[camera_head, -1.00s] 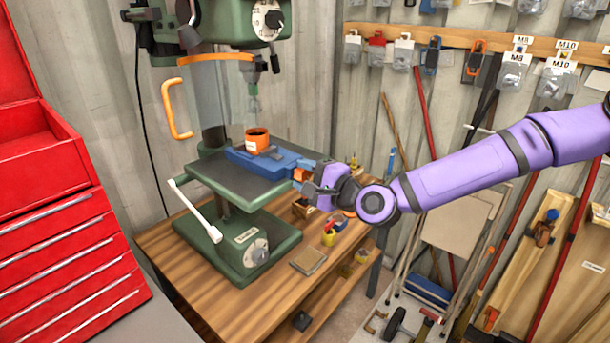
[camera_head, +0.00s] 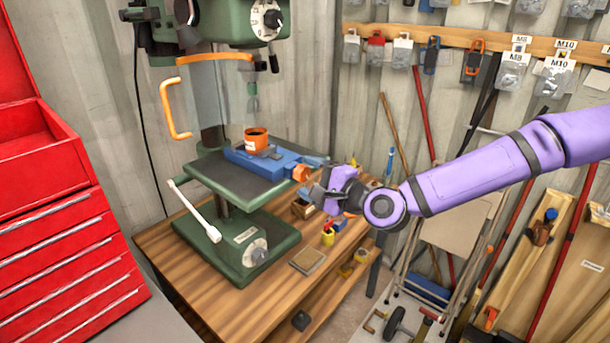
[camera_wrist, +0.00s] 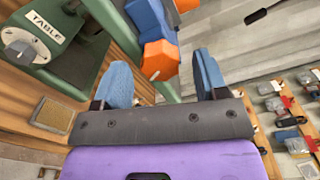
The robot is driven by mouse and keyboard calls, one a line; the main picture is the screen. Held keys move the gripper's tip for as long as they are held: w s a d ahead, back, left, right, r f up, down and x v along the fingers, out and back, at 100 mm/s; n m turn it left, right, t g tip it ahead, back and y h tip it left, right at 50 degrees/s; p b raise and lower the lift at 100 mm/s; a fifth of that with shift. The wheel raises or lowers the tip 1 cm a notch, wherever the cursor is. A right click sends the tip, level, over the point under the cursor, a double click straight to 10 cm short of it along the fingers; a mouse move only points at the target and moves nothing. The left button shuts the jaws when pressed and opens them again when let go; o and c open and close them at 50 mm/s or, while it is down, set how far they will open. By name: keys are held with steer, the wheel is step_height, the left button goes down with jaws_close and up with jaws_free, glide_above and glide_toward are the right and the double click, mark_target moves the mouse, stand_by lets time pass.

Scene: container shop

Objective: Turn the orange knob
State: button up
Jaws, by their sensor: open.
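The orange knob (camera_head: 301,173) is a faceted piece on the right end of the blue vise (camera_head: 248,160), which sits on the green drill-press table. In the wrist view the knob (camera_wrist: 160,60) lies between the lines of my two blue fingers, near their tips. My gripper (camera_head: 318,187) is open and empty, just right of the knob in the head view. A small gap shows between fingers and knob there. The vise (camera_wrist: 148,20) shows partly at the top of the wrist view.
An orange cup (camera_head: 256,141) stands on the vise. The green press base (camera_head: 240,245) with a grey dial stands on the wooden bench (camera_head: 210,295). Small items and a notepad (camera_head: 307,261) lie on the bench. A red tool chest (camera_head: 70,240) is at left.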

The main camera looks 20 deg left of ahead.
steer(key=v, duration=0.9)
steer(key=d+f+n+g+h, duration=0.2)
steer(key=d+f+n+h, duration=0.4)
steer(key=f, duration=0.1)
steer(key=d+r+n+h, duration=0.25)
steer(key=d+h, duration=0.45)
steer(key=d, duration=0.6)
steer(key=s+d+r+t+h, duration=0.1)
steer(key=s+d+r+h, duration=0.45)
steer(key=d+r, duration=0.75)
steer(key=s+d+r+y, duration=0.1)
steer(key=s+d+r, duration=0.2)
steer(key=s, duration=0.5)
steer(key=s+d+r+y, duration=0.1)
steer(key=s+d+r, duration=0.2)
steer(key=s, duration=0.5)
steer(key=shift+d+r+m+g, duration=0.3)
steer(key=shift+d+r+m, duration=0.05)
steer(key=shift+r, duration=0.25)
